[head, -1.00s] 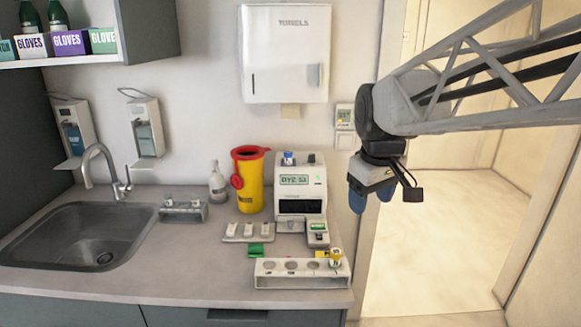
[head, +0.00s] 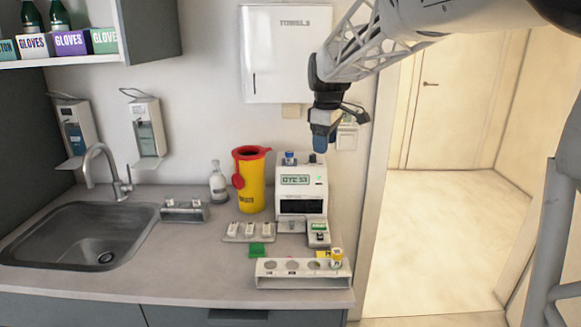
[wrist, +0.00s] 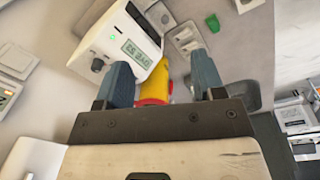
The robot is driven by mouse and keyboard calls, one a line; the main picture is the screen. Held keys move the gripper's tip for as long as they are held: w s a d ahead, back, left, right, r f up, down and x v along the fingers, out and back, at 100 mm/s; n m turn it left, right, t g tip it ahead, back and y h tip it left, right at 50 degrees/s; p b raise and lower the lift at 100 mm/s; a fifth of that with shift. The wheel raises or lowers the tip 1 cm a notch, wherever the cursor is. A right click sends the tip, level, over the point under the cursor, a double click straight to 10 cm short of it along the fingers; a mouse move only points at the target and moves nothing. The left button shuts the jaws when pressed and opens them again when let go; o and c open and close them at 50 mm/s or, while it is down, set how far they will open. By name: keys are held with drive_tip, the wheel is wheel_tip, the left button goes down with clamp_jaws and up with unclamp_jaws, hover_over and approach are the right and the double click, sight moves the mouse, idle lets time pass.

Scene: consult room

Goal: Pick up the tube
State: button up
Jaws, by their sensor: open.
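A tube with a yellow cap (head: 336,257) stands upright in the right end of a white rack (head: 300,282) near the counter's front edge. A small blue-capped item (head: 289,158), possibly another tube, stands on top of the white analyser (head: 301,190). My gripper (head: 322,144) is open and empty, pointing down above the analyser's right side, well above the rack. In the wrist view, the open blue fingers (wrist: 162,76) have nothing held between them. The analyser's screen (wrist: 134,52) shows beyond them. I cannot make out the yellow-capped tube there.
A yellow bin with a red rim (head: 250,185) stands left of the analyser. A tray with white pieces (head: 248,240), a green block (head: 256,251) and a small device (head: 318,236) lie behind the rack. The sink (head: 85,230) is at left; a towel dispenser (head: 285,60) hangs above.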

drive_tip(key=w+a+f+n, duration=0.2)
drive_tip(key=w+a+n, duration=0.15)
drive_tip(key=w, duration=0.65)
drive_tip(key=n+g, duration=0.1)
drive_tip(key=n, duration=0.2)
hover_over(289, 151)
wheel_tip(289, 151, down, 4)
drive_tip(key=shift+r, duration=0.1)
drive_tip(key=shift+f, duration=1.3)
drive_tip(key=shift+f, duration=2.6)
